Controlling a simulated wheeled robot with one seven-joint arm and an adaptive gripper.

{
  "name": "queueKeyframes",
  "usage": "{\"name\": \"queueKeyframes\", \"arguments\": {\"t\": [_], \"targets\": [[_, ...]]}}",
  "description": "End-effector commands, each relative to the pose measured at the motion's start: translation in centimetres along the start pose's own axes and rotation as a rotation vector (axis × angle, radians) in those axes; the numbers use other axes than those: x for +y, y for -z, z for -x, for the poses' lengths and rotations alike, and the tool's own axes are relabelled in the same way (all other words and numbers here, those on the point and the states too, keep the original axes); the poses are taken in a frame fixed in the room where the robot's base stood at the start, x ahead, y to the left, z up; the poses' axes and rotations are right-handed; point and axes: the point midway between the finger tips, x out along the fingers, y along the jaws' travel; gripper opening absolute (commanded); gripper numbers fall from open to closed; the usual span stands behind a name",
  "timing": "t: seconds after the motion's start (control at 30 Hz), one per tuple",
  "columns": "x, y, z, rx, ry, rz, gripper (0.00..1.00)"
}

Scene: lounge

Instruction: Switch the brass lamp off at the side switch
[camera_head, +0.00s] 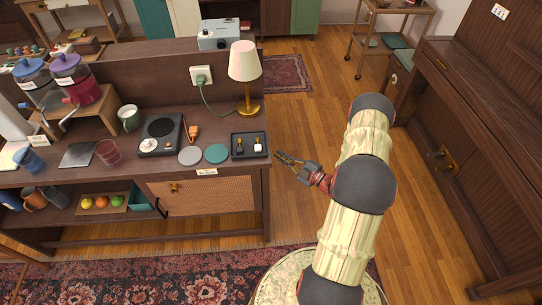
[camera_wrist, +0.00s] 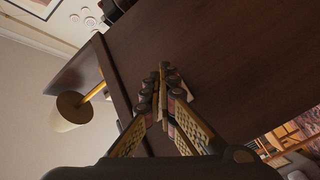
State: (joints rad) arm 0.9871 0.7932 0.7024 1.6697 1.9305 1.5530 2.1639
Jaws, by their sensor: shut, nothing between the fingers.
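The brass lamp (camera_head: 247,108) stands upright near the right end of the wooden counter. It has a cream shade (camera_head: 245,61), and a green cord runs from it to a plug in a wall outlet (camera_head: 202,76). I cannot tell whether it is lit, and I cannot make out a side switch on it. In the wrist view the lamp's shade (camera_wrist: 73,111) and brass stem (camera_wrist: 94,93) lie sideways at the left. My gripper (camera_head: 279,157) is shut and empty, just off the counter's right end, to the right of and nearer than the lamp, apart from it. Its fingertips (camera_wrist: 164,72) meet in the wrist view.
A dark tray (camera_head: 236,155) with two small items lies on the counter between lamp and gripper. Teal (camera_head: 216,153) and grey (camera_head: 190,156) discs and a hot plate (camera_head: 160,150) lie left of it. Open wooden floor is right of the counter; a piano-like cabinet (camera_head: 470,130) stands far right.

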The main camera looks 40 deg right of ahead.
Motion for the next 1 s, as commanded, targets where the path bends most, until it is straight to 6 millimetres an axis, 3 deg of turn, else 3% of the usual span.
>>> {"name": "queueKeyframes", "arguments": {"t": [0.37,1.0], "targets": [[0.1,-0.1,0.2,0.000,0.001,-0.001,0.00],[2.5,-2.6,3.6,0.000,0.002,-0.001,0.00]]}}
